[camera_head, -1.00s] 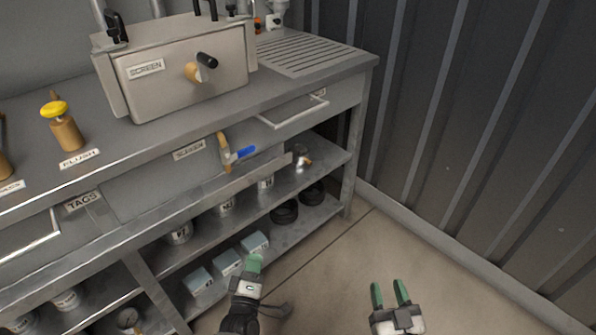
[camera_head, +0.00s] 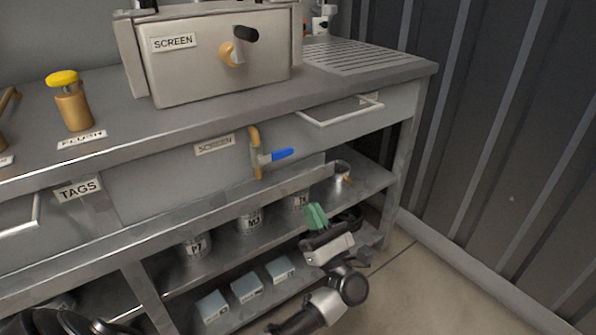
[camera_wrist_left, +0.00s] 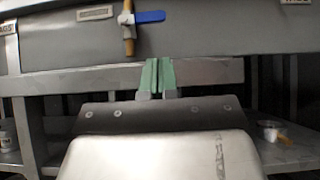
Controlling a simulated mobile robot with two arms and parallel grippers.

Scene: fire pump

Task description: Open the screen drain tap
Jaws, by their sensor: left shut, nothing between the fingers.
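The screen drain tap (camera_head: 256,150) is a vertical brass pipe on the grey panel under the worktop, beside a SCREEN label (camera_head: 214,146). Its blue lever (camera_head: 281,155) points right, roughly level. In the left wrist view the brass tap (camera_wrist_left: 128,30) and blue lever (camera_wrist_left: 150,16) show at the top. My left gripper (camera_head: 316,216) has green fingertips pressed together and empty. It is below and to the right of the lever, apart from it. In the left wrist view the fingertips (camera_wrist_left: 159,75) sit below the lever. My right gripper is out of view.
A metal box labelled SCREEN (camera_head: 215,62) and a yellow-topped FLUSH plunger (camera_head: 70,100) stand on the worktop. A drawer handle (camera_head: 342,111) juts out right of the tap. The lower shelves hold tins and small boxes (camera_head: 247,289). Open floor lies at the right.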

